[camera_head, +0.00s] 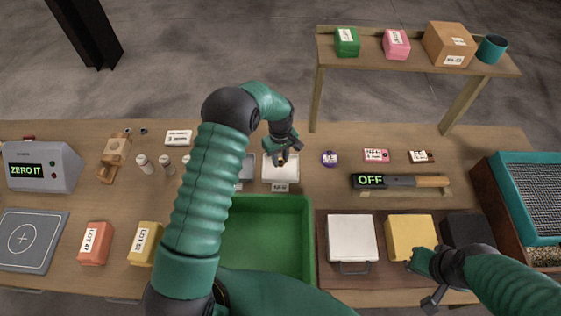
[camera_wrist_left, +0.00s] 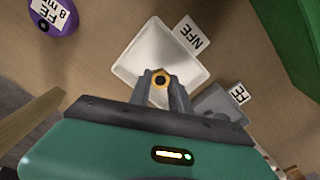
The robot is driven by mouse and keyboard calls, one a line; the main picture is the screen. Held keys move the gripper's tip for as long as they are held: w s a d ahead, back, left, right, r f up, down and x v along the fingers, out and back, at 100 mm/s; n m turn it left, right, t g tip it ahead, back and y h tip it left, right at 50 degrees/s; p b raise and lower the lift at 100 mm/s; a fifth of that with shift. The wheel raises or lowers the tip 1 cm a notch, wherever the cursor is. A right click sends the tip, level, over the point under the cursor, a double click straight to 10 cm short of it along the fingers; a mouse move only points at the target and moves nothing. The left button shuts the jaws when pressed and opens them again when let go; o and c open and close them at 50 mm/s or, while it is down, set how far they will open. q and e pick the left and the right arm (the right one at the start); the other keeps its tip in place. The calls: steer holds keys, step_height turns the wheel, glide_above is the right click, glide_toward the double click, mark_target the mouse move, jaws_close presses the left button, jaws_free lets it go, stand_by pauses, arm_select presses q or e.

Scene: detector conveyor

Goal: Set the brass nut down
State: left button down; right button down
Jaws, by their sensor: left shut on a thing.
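The brass nut (camera_wrist_left: 160,83) is small and golden, with a dark hole. My left gripper (camera_wrist_left: 161,84) is shut on it, with one finger on each side. In the head view my left gripper (camera_head: 281,158) is over the white tray (camera_head: 281,176), whose card reads NFE. The white tray (camera_wrist_left: 150,55) lies behind the nut in the left wrist view; whether the nut touches it I cannot tell. A grey tray (camera_head: 247,168) stands beside it, its card reading FE in the wrist view. My right gripper (camera_head: 421,285) is open and empty near the yellow block.
A green bin (camera_head: 311,240) is in front of the trays. A purple round tin (camera_head: 330,158) and a detector wand reading OFF (camera_head: 370,181) lie to the right. A white lidded box (camera_head: 351,238) and yellow block (camera_head: 402,236) stand at front right.

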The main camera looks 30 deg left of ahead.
mark_target(280, 161)
arm_select(q)
step_height(280, 161, down, 3)
steer(key=shift+s+a+r+p, duration=0.1)
steer(key=shift+a+p, duration=0.05)
steer(key=shift+p, duration=0.4)
steer(key=shift+f, duration=0.3)
steer(key=c, duration=1.6)
jaws_free()
steer(key=shift+d+f, duration=0.1)
steer(key=shift+d, duration=0.1)
steer(key=shift+c, duration=0.2)
steer(key=o, duration=0.4)
steer(key=shift+o, duration=0.2)
